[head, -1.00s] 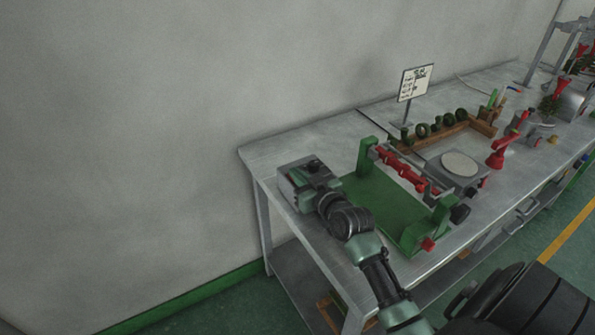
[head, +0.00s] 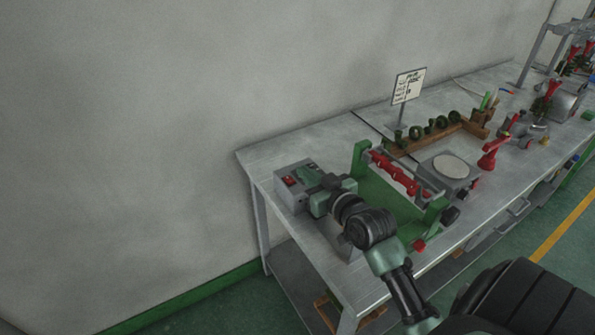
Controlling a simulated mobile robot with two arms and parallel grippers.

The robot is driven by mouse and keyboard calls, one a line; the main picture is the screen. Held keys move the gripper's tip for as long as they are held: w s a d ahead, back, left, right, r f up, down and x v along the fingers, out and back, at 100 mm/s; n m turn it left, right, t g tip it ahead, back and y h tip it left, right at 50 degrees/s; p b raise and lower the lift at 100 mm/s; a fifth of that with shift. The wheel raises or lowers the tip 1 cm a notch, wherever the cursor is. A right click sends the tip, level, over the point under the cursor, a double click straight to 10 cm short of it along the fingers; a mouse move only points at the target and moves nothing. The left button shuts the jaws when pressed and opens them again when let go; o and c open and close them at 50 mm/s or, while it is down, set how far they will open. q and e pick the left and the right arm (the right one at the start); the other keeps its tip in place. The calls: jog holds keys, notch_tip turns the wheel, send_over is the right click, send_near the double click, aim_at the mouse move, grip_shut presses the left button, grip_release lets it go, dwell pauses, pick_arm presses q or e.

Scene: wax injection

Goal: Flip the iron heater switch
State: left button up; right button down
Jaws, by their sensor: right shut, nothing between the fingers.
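The iron heater looks to be the grey box (head: 293,196) at the near left end of the metal workbench. A red switch (head: 289,180) shows on its top face, at the left side. My right gripper (head: 307,174) is shut and empty, just to the right of the switch, over or against the box's right part. Whether its fingertips touch the box cannot be told. The gripper hides the right part of the box's top. My left gripper is not in view.
A green stand (head: 381,196) with red parts is close to the right of my wrist. A sign (head: 408,86), a wooden rack (head: 440,136) and a grey device with a round plate (head: 450,168) stand farther along the bench. The bench's back left corner is clear.

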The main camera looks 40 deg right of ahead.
jog(key=shift+s+r, duration=0.25)
jog(key=shift+s, duration=0.3)
jog(key=shift+s+r, duration=0.2)
jog(key=shift+s, duration=0.3)
jog(key=shift+a+f, duration=0.1)
jog(key=shift+a, duration=0.05)
